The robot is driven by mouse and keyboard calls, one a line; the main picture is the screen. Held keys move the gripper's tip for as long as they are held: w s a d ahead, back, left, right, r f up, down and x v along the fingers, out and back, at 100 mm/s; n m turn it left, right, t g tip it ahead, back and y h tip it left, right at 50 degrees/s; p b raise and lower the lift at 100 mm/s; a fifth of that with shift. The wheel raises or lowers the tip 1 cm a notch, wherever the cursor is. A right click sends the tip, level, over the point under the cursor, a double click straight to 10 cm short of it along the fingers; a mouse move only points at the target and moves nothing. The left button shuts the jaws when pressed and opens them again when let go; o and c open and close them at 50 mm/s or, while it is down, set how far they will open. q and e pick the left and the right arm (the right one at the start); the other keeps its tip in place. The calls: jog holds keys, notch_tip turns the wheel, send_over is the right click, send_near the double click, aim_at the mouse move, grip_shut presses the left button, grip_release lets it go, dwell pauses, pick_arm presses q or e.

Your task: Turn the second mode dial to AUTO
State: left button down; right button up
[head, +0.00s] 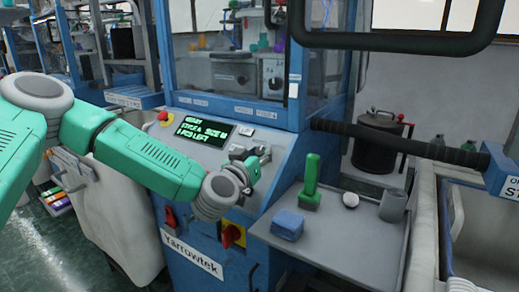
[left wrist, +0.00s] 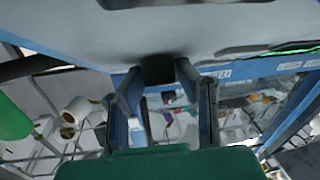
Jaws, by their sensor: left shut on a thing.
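My left gripper (head: 257,160) is at the right part of the grey sloped control panel (head: 192,148) of the blue machine, beside the lit display (head: 205,130). The display has green text, partly legible, ending in "1 PCS LEFT". In the left wrist view, the two fingers of the left gripper (left wrist: 157,74) are closed on a short dark dial (left wrist: 157,68) that stands out from a pale panel surface. The dial's markings and pointer do not show, so its setting cannot be read. In the head view the gripper hides the dial. My right gripper is not in view.
A red stop button (head: 163,117) is on the panel's left. A red-yellow switch (head: 233,236) is on the machine's front. A black bar (head: 400,145) crosses behind.

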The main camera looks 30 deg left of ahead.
aim_at(260, 150)
pick_arm(q)
jog(key=n+g+y+p, duration=0.1)
jog(key=n+y, duration=0.1)
jog(key=n+g+y+p, duration=0.1)
jog(key=n+y, duration=0.1)
jog(key=n, duration=0.1)
jog(key=n+g+y+p, duration=0.1)
jog(key=n+y, duration=0.1)
jog(key=shift+w+d+r+n+y, duration=0.1)
jog(key=shift+r+n+y, duration=0.2)
jog(key=shift+n, duration=0.4)
jog(key=c, duration=1.2)
grip_release()
jog(key=shift+f, duration=0.15)
notch_tip(260, 150, up, 10)
jog(key=shift+w+f, duration=0.1)
